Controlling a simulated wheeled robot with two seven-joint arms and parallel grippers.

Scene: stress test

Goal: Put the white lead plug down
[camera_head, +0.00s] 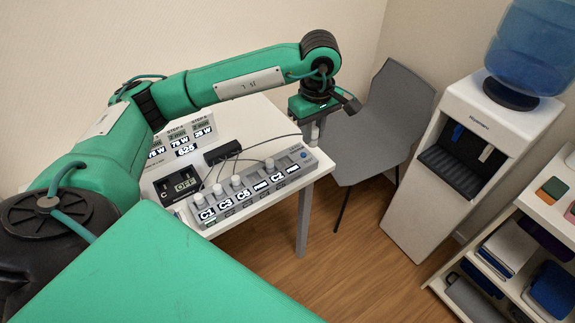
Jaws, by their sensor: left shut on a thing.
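My left gripper (316,119) points down above the right end of the grey socket strip (295,180). It is shut on the white lead plug (314,133), of which only a small pale part shows below the fingers. A dark lead runs from near it to the left. The plug appears to be above the strip's far right corner; I cannot tell the exact gap. Several white plugs stand in the strip, with labels C1, C3, C5 and C2 in front. Other labels on the strip are too small to read surely. My right gripper is not in view.
The strip lies on a white table (255,112). Behind it are a black box (222,152), an OFF panel (185,183) and a display board with numbers. A grey chair (385,125), a water dispenser (455,150) and a shelf stand to the right.

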